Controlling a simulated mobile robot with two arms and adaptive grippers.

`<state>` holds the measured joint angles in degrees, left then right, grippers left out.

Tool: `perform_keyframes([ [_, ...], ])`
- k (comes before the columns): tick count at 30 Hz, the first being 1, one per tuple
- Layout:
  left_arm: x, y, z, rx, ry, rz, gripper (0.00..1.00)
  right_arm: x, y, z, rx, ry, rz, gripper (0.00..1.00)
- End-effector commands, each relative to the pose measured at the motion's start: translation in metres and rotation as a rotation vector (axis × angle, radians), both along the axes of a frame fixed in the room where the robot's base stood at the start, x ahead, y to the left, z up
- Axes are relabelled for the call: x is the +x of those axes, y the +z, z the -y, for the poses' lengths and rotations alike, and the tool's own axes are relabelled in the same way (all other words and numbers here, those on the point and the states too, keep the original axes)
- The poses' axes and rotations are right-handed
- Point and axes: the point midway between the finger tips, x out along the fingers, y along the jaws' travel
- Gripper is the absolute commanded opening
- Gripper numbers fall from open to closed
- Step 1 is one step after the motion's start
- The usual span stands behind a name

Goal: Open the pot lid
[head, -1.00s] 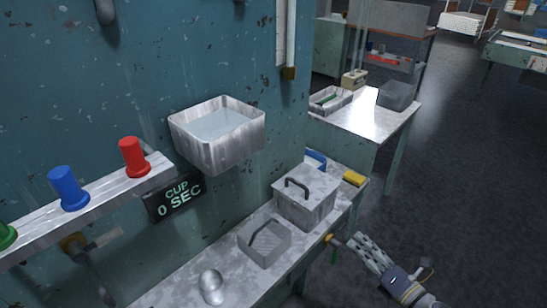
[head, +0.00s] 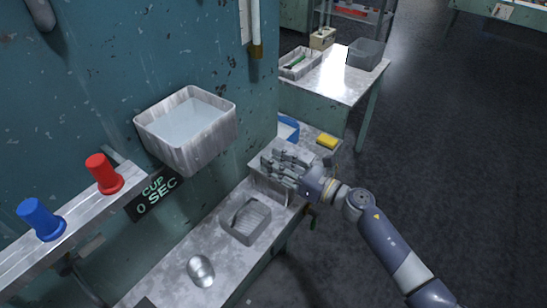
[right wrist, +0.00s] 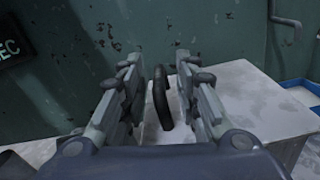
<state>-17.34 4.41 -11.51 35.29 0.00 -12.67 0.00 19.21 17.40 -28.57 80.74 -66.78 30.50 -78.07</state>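The square metal pot (head: 268,187) stands on the narrow counter, mostly covered by my right gripper in the head view. Its pale flat lid (right wrist: 248,92) is on it in the right wrist view, with a dark arched handle (right wrist: 161,98) on top. My right gripper (head: 277,162) is over the lid. In the right wrist view the gripper (right wrist: 162,75) is open, with its two fingers on either side of the handle. A gap shows between the handle and the left finger; contact on the right side is unclear. My left gripper is out of view.
A small open grey tray (head: 247,220) and a shiny rounded metal piece (head: 201,270) lie on the counter nearer me. A yellow sponge (head: 327,141) and blue tray (head: 288,129) are behind the pot. A metal basin (head: 185,130) hangs on the wall to the left.

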Motion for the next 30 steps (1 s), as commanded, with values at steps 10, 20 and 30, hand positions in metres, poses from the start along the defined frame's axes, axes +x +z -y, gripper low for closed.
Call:
perform_keyframes([
  [10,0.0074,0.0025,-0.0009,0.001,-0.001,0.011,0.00,0.0045,-0.0002,-0.0069,0.001,0.001,-0.001,0.30],
  [20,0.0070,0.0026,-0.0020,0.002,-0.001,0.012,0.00,0.0039,-0.0005,-0.0070,0.001,0.002,-0.003,0.00],
  [30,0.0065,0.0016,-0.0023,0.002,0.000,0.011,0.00,0.0086,0.0014,-0.0071,0.016,0.002,-0.024,0.00],
])
